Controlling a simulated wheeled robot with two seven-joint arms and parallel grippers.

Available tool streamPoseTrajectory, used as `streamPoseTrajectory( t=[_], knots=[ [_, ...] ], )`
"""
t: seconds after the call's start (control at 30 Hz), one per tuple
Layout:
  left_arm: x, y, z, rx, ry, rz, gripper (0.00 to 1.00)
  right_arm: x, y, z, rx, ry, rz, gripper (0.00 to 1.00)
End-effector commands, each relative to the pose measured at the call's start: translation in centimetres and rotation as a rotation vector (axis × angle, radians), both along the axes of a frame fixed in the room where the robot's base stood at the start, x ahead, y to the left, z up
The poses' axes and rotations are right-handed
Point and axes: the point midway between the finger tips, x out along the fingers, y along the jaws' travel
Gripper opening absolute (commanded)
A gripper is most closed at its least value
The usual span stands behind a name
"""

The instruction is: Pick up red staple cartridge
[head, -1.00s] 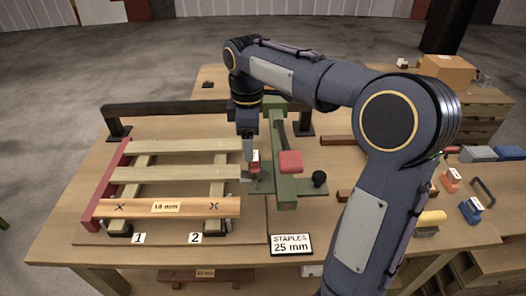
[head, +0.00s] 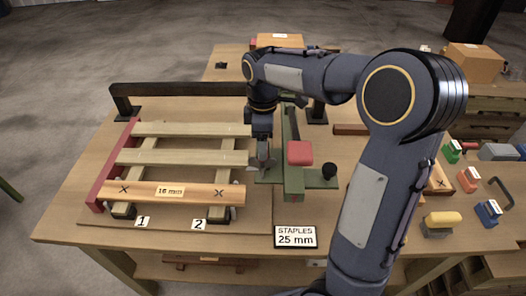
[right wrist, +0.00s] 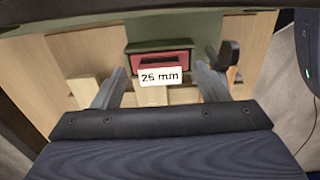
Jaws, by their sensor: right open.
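The red staple cartridge (right wrist: 178,58) shows in the right wrist view, seated in a green housing (right wrist: 150,47). A white 25 mm label (right wrist: 161,77) is at its near face. My right gripper (right wrist: 160,85) is open, with one finger on each side of the label. No finger clearly touches the cartridge. In the head view my right gripper (head: 263,160) points down at the left side of the green stapler (head: 292,184). I cannot make out the cartridge there. My left gripper is not in view.
A wooden slat frame (head: 180,157) with a red side rail (head: 118,165) lies left of the stapler. The stapler has a red pad (head: 300,153) and a black knob (head: 329,170). A STAPLES 25 mm sign (head: 295,236) stands in front.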

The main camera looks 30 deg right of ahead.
Motion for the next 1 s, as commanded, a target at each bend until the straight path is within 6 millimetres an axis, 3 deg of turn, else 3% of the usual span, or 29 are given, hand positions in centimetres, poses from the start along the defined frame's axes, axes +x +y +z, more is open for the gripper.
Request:
streamPoseTrajectory(
  t=[0.17, 0.53, 0.77, 1.0],
  knots=[
    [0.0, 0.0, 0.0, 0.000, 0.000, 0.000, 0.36, 0.0, 0.0, 0.0, 0.000, 0.000, 0.000, 0.65],
    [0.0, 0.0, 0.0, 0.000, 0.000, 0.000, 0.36, 0.0, 0.0, 0.1, 0.000, 0.000, 0.000, 0.18],
    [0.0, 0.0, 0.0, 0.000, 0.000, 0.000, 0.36, 0.0, 0.0, 0.3, 0.000, -0.001, 0.001, 0.17],
    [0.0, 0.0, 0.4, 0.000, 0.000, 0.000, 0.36, 0.1, 0.0, 3.9, 0.000, -0.006, 0.001, 0.17]
  ],
)
